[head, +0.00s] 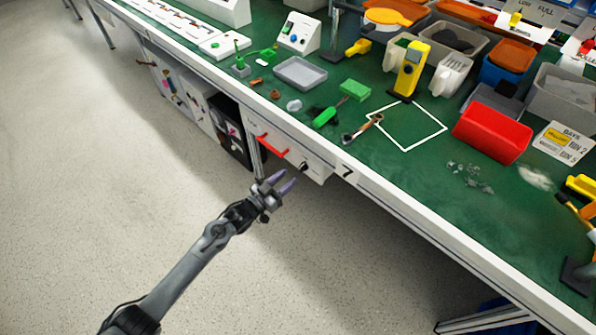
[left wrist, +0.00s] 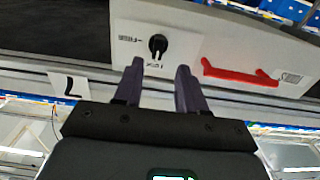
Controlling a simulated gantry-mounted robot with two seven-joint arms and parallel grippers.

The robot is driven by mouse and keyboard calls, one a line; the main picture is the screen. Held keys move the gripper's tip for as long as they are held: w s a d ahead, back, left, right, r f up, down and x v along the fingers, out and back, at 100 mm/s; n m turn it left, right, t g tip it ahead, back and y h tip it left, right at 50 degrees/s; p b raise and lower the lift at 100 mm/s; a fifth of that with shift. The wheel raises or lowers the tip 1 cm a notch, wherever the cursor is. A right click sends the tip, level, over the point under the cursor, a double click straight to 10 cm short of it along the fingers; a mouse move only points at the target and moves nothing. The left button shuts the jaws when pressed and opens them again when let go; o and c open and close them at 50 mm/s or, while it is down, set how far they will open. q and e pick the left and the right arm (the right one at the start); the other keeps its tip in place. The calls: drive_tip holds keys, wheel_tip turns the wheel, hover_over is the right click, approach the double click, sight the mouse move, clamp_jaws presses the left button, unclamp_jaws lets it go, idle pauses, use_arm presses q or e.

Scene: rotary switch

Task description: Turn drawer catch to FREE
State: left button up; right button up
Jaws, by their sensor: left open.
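The drawer catch is a small black rotary knob (left wrist: 158,45) on the light drawer front (left wrist: 192,48). It also shows in the head view (head: 303,167), right of the red handle. In the left wrist view its grip stands roughly upright. One small label lies left of it and another below; I cannot read them surely, nor tell which end of the knob points. My left gripper (head: 282,181) is open and empty, short of the drawer front. In the left wrist view the fingertips (left wrist: 160,68) appear just below the knob, apart from it. My right gripper is out of view.
The red drawer handle (head: 271,146) sticks out beside the catch; it also shows in the left wrist view (left wrist: 240,74). The green bench top (head: 395,180) overhangs above, with a screwdriver (head: 325,116) and a red bin (head: 492,133). The floor (head: 90,190) before the bench is clear.

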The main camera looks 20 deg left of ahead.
sight(300, 170)
use_arm(q)
drive_tip(key=x, duration=0.1)
drive_tip(key=b+x, duration=0.1)
drive_tip(key=x, duration=0.1)
drive_tip(key=b+x, duration=0.1)
drive_tip(key=shift+w+d+f, duration=0.15)
drive_tip(key=shift+d+f, duration=0.1)
drive_tip(key=shift+d, duration=0.1)
drive_tip(key=shift+w+d+r, duration=0.1)
drive_tip(key=shift+w+d, duration=0.05)
drive_tip(key=shift+w, duration=0.45)
drive_tip(key=shift+s, duration=0.1)
clamp_jaws()
